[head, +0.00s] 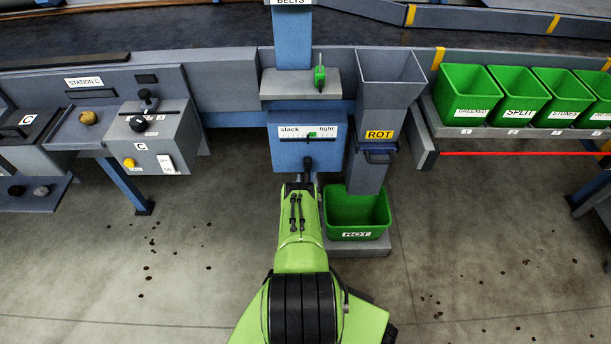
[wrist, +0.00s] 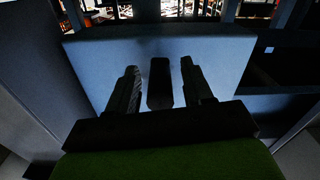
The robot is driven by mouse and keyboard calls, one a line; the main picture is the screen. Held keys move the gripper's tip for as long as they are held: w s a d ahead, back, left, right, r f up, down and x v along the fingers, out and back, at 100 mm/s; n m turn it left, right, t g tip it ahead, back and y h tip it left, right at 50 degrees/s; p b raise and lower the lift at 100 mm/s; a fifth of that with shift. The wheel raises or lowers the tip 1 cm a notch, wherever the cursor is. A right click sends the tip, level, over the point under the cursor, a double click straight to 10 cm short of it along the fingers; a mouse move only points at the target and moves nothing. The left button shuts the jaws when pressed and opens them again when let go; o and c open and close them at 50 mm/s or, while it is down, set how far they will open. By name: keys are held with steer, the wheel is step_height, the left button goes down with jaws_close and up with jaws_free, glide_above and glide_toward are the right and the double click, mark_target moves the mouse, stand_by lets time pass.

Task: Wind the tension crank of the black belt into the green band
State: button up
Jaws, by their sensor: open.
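The blue tension box (head: 290,155) on the BELTS post carries a white gauge marked slack and tight. A small green band (head: 313,134) shows on the gauge right of its middle; the pointer is too small to read surely. The black crank handle (head: 307,163) sticks out from the box front below the gauge. My gripper (head: 304,182) is at the box front, at the crank. In the wrist view the dark handle (wrist: 160,84) stands between my two open fingers, with a gap on each side. The gauge face does not show there.
A grey ROT chute (head: 385,110) stands close right of the box, above a green ROT bin (head: 358,212). A green-handled device (head: 319,75) sits on the shelf above. Station C (head: 160,135) is at left; a dark conveyor (head: 200,30) runs behind.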

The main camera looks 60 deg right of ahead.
jaws_close()
steer(key=shift+w+a+m, duration=0.15)
steer(key=shift+w+m, duration=0.1)
steer(key=shift+m, duration=0.25)
stand_by(0.5)
